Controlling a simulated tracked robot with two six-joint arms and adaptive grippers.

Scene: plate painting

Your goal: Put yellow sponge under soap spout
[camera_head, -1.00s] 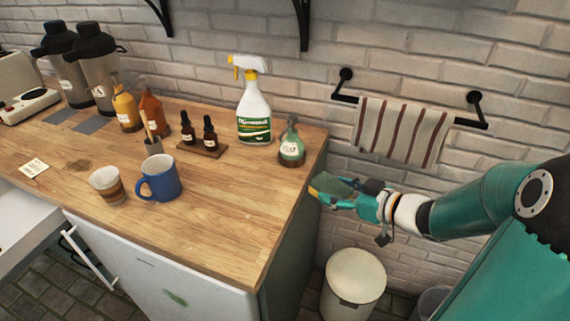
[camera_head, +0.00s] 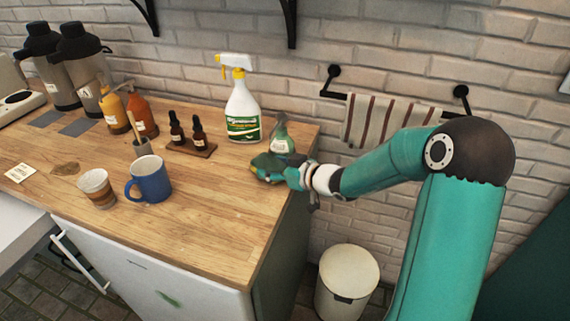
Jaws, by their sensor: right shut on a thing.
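My right gripper (camera_head: 272,170) is over the right end of the wooden counter, just in front of the soap dispenser. It is shut on the sponge (camera_head: 266,160), which shows a dark green face; its yellow side barely shows now. The green soap dispenser (camera_head: 281,137) stands near the counter's right back corner. Its lower part is hidden behind my gripper and the sponge. I cannot tell whether the sponge touches the dispenser or lies right beneath its spout. My left gripper is not in view.
A white spray bottle (camera_head: 242,112) stands left of the dispenser. A small wooden stand (camera_head: 191,149) holds two dark dropper bottles. A blue mug (camera_head: 150,180) and a striped cup (camera_head: 97,187) stand farther left. The counter's front middle (camera_head: 215,215) is clear. A bin (camera_head: 346,286) stands below.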

